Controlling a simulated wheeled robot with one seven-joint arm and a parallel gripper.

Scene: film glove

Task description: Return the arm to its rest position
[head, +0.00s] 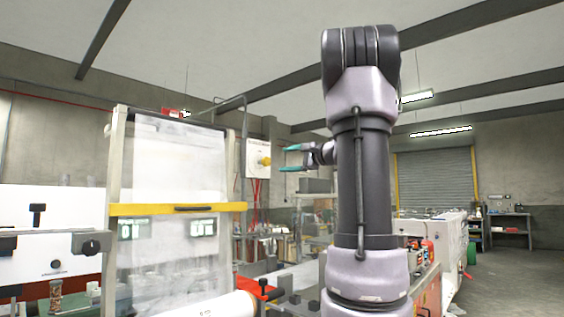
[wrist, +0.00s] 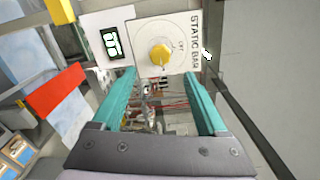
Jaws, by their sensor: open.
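My arm stands upright in the middle of the head view, bent at the top. My gripper (head: 287,158) points left in the head view, with its two teal fingers apart and nothing seen between them. In the wrist view my gripper (wrist: 163,85) shows both teal fingers spread, with only background between them. A white panel marked STATIC BAR with a yellow knob (wrist: 160,56) lies beyond the fingertips. The same yellow knob (head: 264,160) shows just left of the fingertips in the head view; I cannot tell the exact gap.
A framed clear film panel (head: 180,165) with a yellow crossbar (head: 150,209) stands to the left. A white film roll (head: 222,305) lies low in front. A long white machine (head: 447,245) stands on the right. The floor at far right (head: 520,275) is clear.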

